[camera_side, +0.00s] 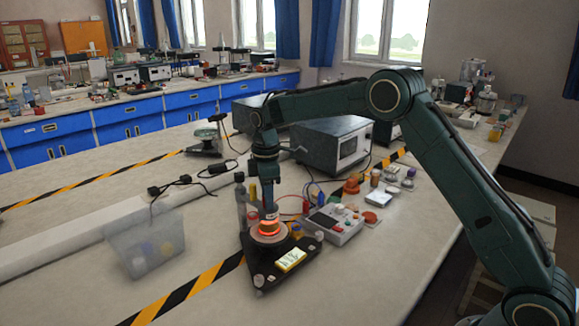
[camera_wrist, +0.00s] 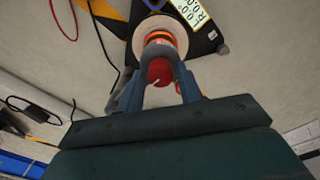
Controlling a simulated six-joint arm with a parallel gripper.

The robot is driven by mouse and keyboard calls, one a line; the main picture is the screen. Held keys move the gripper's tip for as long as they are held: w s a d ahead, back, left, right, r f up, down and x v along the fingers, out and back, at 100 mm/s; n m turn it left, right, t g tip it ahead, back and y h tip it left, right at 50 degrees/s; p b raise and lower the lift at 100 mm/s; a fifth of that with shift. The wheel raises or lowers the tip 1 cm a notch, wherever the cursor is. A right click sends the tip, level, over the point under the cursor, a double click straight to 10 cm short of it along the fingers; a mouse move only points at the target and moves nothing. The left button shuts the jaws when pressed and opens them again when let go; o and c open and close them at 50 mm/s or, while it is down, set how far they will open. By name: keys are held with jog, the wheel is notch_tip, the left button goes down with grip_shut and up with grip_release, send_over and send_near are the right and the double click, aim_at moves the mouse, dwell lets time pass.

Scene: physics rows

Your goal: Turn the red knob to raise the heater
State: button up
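The red knob (camera_wrist: 160,72), with a small white mark, shows between the two fingers of my gripper (camera_wrist: 160,80) in the wrist view. A finger stands on each side of it; whether they touch the knob is not clear. Just beyond it is a glowing orange ring (camera_wrist: 160,38) on a pale disc. In the side view, my gripper (camera_side: 268,200) points straight down, just above the glowing heater ring (camera_side: 268,228). The ring sits on a dark triangular base (camera_side: 262,270).
A pale display (camera_side: 291,261) with writing lies on the base. A white control box (camera_side: 345,232) stands to the right, with red and blue cables. Bottles (camera_side: 240,195) stand close behind, left of my gripper. A clear bin (camera_side: 140,245) is at left. Free tabletop lies in front.

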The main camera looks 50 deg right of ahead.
jog(key=shift+o, duration=1)
jog(key=shift+f, duration=0.1)
notch_tip(320, 180, up, 14)
jog(key=shift+s, duration=0.1)
